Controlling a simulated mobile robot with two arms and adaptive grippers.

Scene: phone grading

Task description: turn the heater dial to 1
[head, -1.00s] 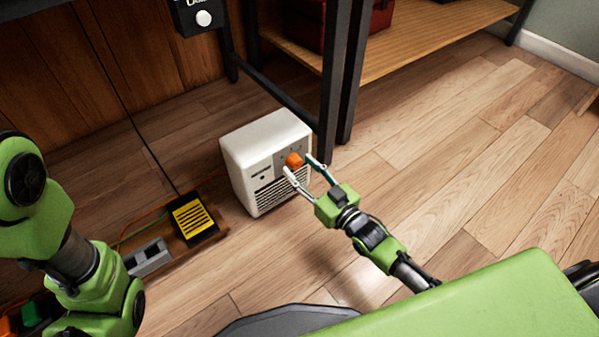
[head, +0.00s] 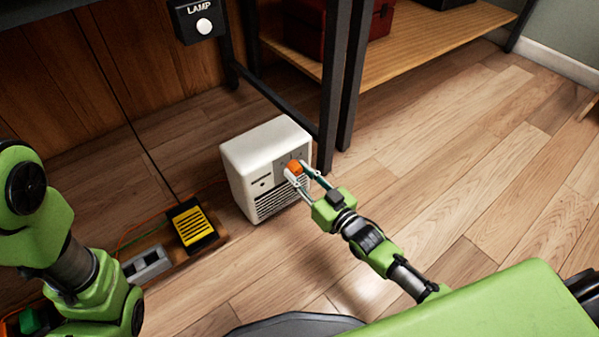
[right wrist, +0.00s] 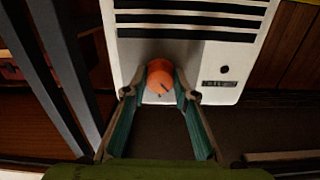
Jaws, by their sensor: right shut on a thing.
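The white heater (head: 262,150) stands on the wooden floor beside a dark table leg. Its orange dial (head: 295,167) is on the upper right of the front face, above the black vent slots. My right gripper (head: 298,176) is shut on the dial. In the right wrist view the orange dial (right wrist: 160,72) sits between the two fingertips (right wrist: 160,92), with a dark mark on its face. The dial's numbers are too small to read. My left arm shows at the left of the head view; its gripper is out of frame.
A dark table leg (head: 335,90) stands just right of the heater. A lamp switch box (head: 196,18) hangs above. A yellow-and-black block (head: 192,222) and a grey block (head: 148,264) lie left of the heater. The floor on the right is clear.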

